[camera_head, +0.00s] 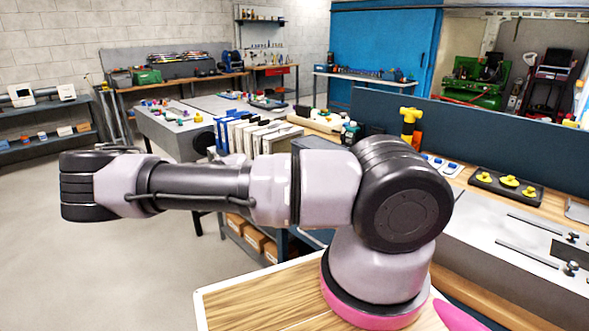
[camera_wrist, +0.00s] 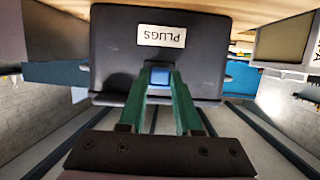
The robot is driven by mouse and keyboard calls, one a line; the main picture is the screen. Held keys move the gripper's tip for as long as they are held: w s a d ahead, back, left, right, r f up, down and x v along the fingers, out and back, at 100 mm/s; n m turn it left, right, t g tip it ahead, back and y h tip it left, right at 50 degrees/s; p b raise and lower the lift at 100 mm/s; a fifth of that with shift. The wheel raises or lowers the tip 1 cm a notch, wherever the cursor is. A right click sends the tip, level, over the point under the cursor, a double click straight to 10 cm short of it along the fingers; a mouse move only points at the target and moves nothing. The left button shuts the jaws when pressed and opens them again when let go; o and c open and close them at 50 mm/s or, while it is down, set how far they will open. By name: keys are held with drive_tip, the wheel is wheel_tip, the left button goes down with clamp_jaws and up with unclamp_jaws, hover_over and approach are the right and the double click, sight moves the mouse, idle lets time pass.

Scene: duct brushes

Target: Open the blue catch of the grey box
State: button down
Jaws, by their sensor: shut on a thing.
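The grey box (camera_wrist: 120,55) fills the upper middle of the wrist view, dark grey with a white "PLUGS" label that reads upside down. Its blue catch (camera_wrist: 160,76) sits on the front below the label. My gripper (camera_wrist: 161,84) has two green fingers that converge on the catch, one on each side, and they are shut on it. The lid looks closed, though its seam is hard to make out. In the head view my arm stretches to the left, and I cannot make out the fingers or the catch there.
In the head view, blue and white binders (camera_head: 240,135) stand behind my arm. A yellow T-shaped part (camera_head: 410,122) and a black tray with yellow knobs (camera_head: 507,187) are on the right bench. The floor (camera_head: 110,250) at left is clear. Wood shows above the box in the wrist view.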

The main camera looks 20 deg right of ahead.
drive_tip(key=shift+s+f, duration=0.1)
drive_tip(key=shift+f, duration=0.25)
idle(0.3)
drive_tip(key=c, duration=0.6)
unclamp_jaws()
drive_tip(key=v, duration=1)
drive_tip(key=shift+a, duration=0.4)
